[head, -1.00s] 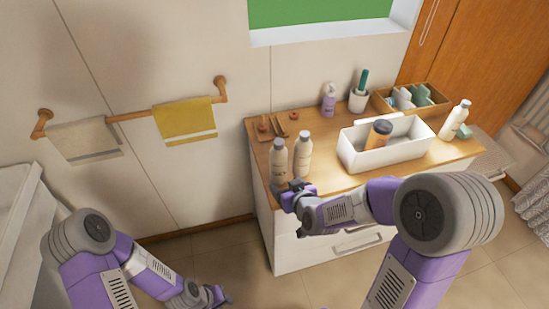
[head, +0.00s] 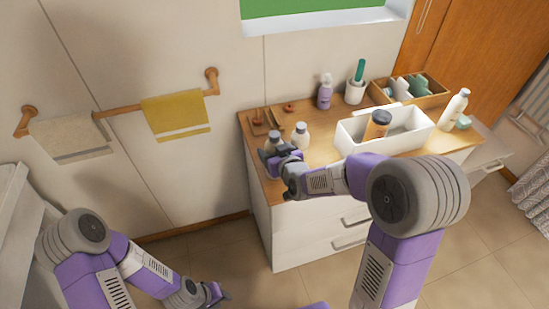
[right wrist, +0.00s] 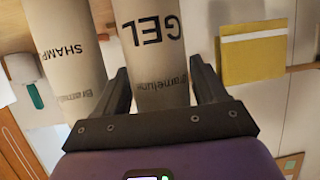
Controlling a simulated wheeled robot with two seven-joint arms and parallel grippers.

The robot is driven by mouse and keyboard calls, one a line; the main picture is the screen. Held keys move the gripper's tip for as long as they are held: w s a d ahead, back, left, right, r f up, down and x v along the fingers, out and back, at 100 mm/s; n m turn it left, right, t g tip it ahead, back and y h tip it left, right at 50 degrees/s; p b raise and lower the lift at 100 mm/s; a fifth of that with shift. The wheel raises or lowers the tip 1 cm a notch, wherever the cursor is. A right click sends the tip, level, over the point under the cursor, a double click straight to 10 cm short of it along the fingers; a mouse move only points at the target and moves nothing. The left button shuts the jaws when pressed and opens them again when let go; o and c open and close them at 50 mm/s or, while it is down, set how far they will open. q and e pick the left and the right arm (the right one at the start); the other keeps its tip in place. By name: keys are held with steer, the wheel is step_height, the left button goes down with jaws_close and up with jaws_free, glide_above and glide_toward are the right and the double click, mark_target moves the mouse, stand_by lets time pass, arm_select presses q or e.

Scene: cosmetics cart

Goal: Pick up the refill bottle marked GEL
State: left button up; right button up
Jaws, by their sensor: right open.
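The GEL bottle (right wrist: 153,50) is pale with dark lettering and stands between the two fingers of my open right gripper (right wrist: 163,88) in the right wrist view. I cannot tell whether the fingers touch it. In the head view it is the left one of two pale bottles, its grey cap (head: 272,137) showing and its lower body hidden by my right gripper (head: 281,158). The SHAMPOO bottle (right wrist: 68,50) stands beside it, outside the fingers; it also shows in the head view (head: 300,137). My left gripper (head: 216,294) hangs low, away from the cart, its jaws too small to read.
On the cart top (head: 325,152), a white bin (head: 352,147) holds a brown bottle (head: 377,124). A lilac bottle (head: 325,95), a cup (head: 355,93), a wooden box (head: 440,98) and another pale bottle (head: 455,108) stand behind and right. A yellow towel (head: 175,115) hangs left.

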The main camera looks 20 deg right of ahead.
steer(key=c, duration=0.9)
steer(key=shift+r, duration=0.1)
steer(key=shift+c, duration=0.3)
steer(key=shift+r, duration=0.1)
